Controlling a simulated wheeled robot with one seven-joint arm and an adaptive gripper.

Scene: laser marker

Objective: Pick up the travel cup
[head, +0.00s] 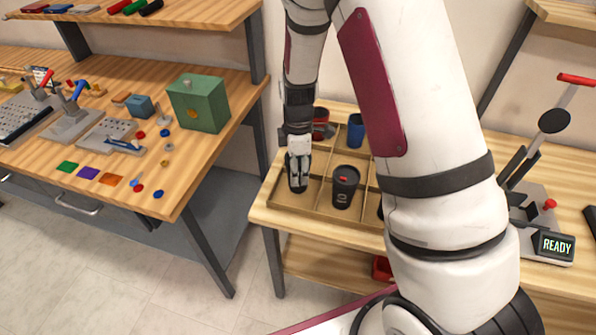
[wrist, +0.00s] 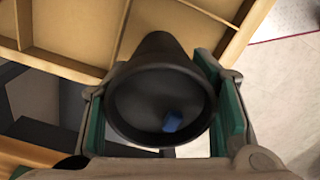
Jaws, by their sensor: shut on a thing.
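My gripper (head: 298,168) points down over the left front part of the compartment tray, shut on a black travel cup (head: 297,186). In the wrist view the cup's round dark top (wrist: 150,98) fills the space between the green-lined fingers, with a small blue tab on it. My fingers cover much of the cup in the head view. Whether its base touches the tray floor I cannot tell. A second black travel cup (head: 343,190) with a red tab on its lid stands upright to the right.
The wooden tray (head: 318,213) also holds a red cup (head: 321,124) and a blue cup (head: 356,130) behind. My arm hides its right part. A press with a READY display (head: 557,246) stands right. A workbench with a green box (head: 198,102) is at left.

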